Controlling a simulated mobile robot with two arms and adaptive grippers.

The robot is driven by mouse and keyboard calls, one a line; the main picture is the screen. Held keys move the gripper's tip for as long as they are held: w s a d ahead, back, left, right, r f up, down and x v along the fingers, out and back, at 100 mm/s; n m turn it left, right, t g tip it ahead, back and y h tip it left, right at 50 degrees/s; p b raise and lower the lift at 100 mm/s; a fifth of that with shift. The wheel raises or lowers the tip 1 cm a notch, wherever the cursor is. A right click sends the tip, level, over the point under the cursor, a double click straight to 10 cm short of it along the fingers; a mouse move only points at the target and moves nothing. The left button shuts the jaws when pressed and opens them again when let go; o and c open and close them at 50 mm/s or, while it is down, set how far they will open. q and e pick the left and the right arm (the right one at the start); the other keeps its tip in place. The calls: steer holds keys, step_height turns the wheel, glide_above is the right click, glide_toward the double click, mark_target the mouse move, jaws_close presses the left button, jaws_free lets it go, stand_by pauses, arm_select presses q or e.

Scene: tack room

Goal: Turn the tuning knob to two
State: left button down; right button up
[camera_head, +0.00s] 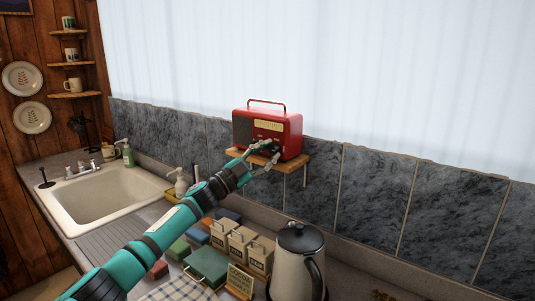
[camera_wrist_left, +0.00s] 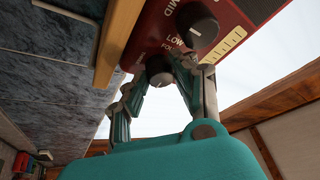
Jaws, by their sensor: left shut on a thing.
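A red radio (camera_head: 291,134) with a carry handle, a dark grille and a pale dial stands on a small wooden wall shelf (camera_head: 297,168). My left gripper (camera_head: 269,152) reaches to the lower part of its front. In the left wrist view the fingers close around a round dark knob (camera_wrist_left: 159,70) on the red radio front (camera_wrist_left: 152,32). Another dark knob (camera_wrist_left: 200,29), with a white pointer line, sits apart near the printed words "MID" and "LOW". The lettering by the held knob is partly hidden, and I cannot read its setting. My right gripper is not in view.
A kettle (camera_head: 299,262) stands on the counter below the shelf. Paper-coloured packets (camera_head: 238,243) and a green box (camera_head: 206,265) lie under my left arm. A sink (camera_head: 105,201) is at the left. Grey stone tiles (camera_head: 375,195) line the wall behind.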

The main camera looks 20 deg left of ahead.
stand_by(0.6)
arm_select(q)
steer(key=c, duration=1.3)
jaws_free()
steer(key=shift+w, duration=0.1)
steer(key=v, duration=1.2)
steer(key=shift+a, duration=0.1)
steer(key=shift+r, duration=0.1)
